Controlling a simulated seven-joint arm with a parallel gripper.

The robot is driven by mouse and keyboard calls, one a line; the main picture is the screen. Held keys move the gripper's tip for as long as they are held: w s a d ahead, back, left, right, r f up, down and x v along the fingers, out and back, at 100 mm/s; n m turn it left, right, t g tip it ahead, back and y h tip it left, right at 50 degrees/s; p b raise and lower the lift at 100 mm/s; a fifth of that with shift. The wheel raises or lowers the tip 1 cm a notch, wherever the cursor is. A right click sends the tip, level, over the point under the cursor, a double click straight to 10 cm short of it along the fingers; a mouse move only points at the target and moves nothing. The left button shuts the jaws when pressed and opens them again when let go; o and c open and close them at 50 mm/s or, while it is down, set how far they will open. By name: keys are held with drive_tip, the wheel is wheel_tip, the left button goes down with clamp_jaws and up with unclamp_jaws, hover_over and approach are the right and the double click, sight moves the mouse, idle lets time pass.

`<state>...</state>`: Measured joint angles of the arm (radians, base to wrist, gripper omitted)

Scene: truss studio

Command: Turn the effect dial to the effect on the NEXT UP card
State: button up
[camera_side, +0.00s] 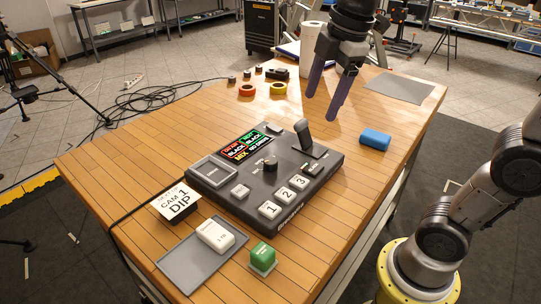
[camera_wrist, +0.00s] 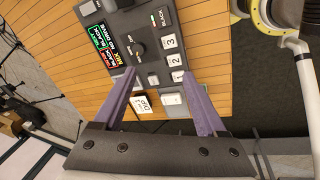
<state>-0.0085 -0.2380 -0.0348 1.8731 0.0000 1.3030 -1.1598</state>
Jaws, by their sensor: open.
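The black switcher panel (camera_side: 235,205) lies on the wooden table. Its dark round effect dial (camera_side: 270,164) stands below the small screen (camera_side: 243,146), which shows BLACK twice and MIX. The dial also shows in the wrist view (camera_wrist: 138,47). The white card (camera_side: 176,202) left of the panel reads CAM 1 and DIP; its top line is too small to read surely. My gripper (camera_side: 321,106) is open and empty, above the table beyond the panel's lever, apart from the dial. In the wrist view its purple fingers (camera_wrist: 158,74) point toward the panel.
The panel has a raised lever (camera_side: 304,135) and buttons numbered 1, 2, 3 (camera_side: 284,195). A grey tray (camera_side: 180,268) with a white box, and a green block (camera_side: 262,256), lie in front. A blue block (camera_side: 375,139) lies right; tape rolls (camera_side: 278,88) lie behind.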

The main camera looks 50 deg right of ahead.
sight(271, 160)
drive_tip(key=w+f+n+g, duration=0.25)
drive_tip(key=w+f, duration=0.25)
drive_tip(key=w, duration=0.7)
drive_tip(key=f, duration=1.4)
drive_tip(key=shift+a+f, duration=0.25)
clamp_jaws()
